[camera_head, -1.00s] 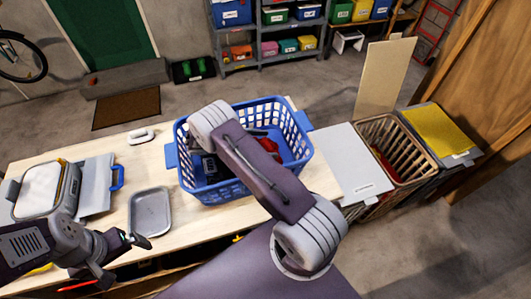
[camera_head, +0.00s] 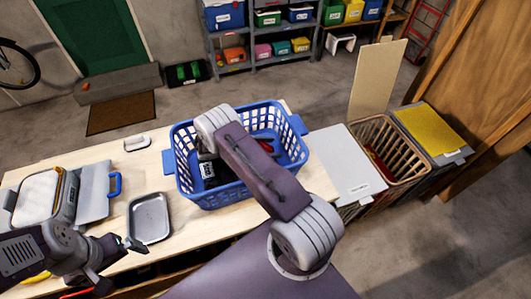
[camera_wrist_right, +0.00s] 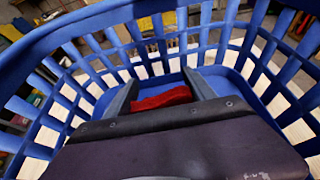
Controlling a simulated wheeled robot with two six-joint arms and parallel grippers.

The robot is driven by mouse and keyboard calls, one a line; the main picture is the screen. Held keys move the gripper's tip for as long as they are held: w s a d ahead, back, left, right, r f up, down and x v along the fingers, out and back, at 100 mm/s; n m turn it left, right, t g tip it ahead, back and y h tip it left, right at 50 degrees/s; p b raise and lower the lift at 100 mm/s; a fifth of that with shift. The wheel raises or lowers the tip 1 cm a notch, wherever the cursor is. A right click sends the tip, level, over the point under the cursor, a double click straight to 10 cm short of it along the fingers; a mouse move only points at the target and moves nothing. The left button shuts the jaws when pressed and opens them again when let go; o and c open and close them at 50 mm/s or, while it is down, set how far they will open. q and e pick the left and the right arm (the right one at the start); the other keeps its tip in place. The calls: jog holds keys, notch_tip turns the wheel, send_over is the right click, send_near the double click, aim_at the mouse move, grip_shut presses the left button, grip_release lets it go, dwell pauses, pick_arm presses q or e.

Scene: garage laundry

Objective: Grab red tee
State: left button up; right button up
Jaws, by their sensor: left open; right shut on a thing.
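The red tee (camera_wrist_right: 162,98) shows as a small bunch of red cloth between the fingers of my right gripper (camera_wrist_right: 160,84) in the right wrist view. That gripper is shut on it, down inside the blue basket (camera_head: 235,197). In the head view my right arm crosses the basket and hides the fingers. A little red shows inside the basket right of the arm; I cannot tell if it is the held cloth. My left gripper (camera_head: 136,246) is open and empty at the front left of the table, just below the grey tray (camera_head: 149,218).
The pale table (camera_head: 110,160) also bears a grey case (camera_head: 45,197) with a blue-handled grey board (camera_head: 95,190), and a small white item (camera_head: 137,143). A brown slatted hamper (camera_head: 400,165) with red inside stands right, between a white lid (camera_head: 350,170) and a yellow-topped bin (camera_head: 432,130).

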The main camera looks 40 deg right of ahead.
notch_tip(320, 180, up, 10)
jog(key=b, duration=0.1)
